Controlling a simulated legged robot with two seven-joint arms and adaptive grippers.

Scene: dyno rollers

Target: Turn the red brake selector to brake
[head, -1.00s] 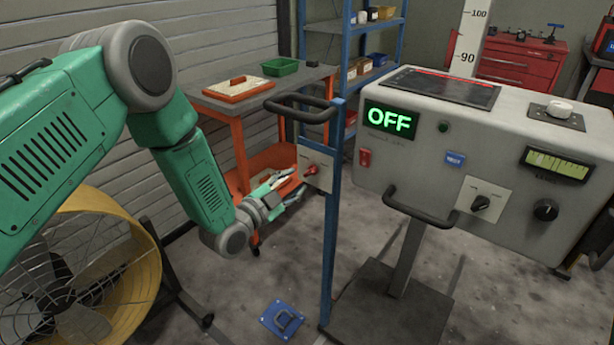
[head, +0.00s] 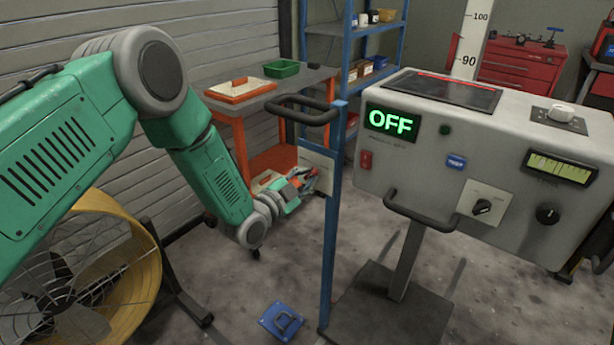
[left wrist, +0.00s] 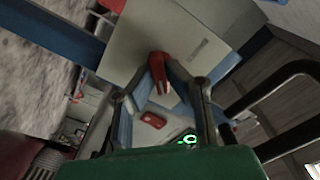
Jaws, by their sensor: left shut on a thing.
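The red brake selector (left wrist: 157,62) is a small red knob on a pale plate (left wrist: 128,38) fixed to the blue post. My left gripper (left wrist: 160,80) is shut on the knob, its blue-lined fingers on either side of it. In the head view my left gripper (head: 306,178) reaches the plate (head: 318,160) from the left and largely covers the knob. A small label on the plate is too blurred to read. My right gripper is not in view.
The blue post (head: 331,230) carries a black handle (head: 302,112) above the plate. The grey console (head: 420,165) stands close to the right, its display (head: 391,123) reading OFF. A yellow fan (head: 135,290) is at the lower left. An orange cart (head: 240,140) stands behind the gripper.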

